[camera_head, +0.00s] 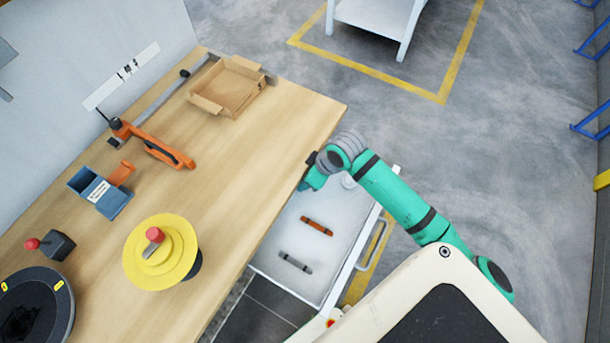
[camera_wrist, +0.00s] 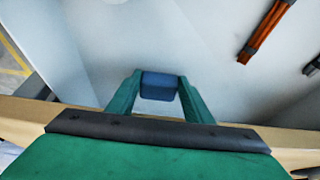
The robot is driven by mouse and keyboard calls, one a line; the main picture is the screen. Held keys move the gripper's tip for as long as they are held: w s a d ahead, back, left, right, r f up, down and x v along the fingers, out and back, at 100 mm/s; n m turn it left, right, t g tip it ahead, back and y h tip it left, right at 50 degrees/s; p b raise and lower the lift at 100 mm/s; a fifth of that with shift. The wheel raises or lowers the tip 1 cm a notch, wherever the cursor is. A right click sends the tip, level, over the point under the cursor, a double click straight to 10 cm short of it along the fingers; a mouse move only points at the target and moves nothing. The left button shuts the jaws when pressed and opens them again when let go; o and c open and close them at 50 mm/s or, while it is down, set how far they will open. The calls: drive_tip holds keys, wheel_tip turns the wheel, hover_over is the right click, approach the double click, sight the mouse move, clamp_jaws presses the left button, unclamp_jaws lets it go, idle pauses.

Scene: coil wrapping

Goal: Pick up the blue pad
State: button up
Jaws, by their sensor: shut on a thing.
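The blue pad (camera_wrist: 158,88) sits between the two green fingers of my gripper (camera_wrist: 159,80) in the wrist view. The fingers are shut on its two sides. In the head view my gripper (camera_head: 305,184) is at the far end of the open white drawer (camera_head: 285,236), by the table edge. The pad is not visible there, hidden by my gripper and arm. I cannot tell whether the pad touches the drawer floor.
An orange piece (camera_head: 316,226) and a grey piece (camera_head: 295,263) lie in the drawer. The wooden table (camera_head: 225,180) holds an open cardboard box (camera_head: 228,88), an orange tool (camera_head: 160,148), a blue holder (camera_head: 101,193) and a yellow round stand (camera_head: 160,252). Open floor lies right of the drawer.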

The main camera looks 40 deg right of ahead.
drive_tip(key=shift+s+d+r, duration=0.2)
drive_tip(key=shift+s+r, duration=0.2)
drive_tip(key=shift+r, duration=0.05)
drive_tip(key=s+d+r, duration=0.5)
drive_tip(key=s+r, duration=0.2)
drive_tip(key=s, duration=0.5)
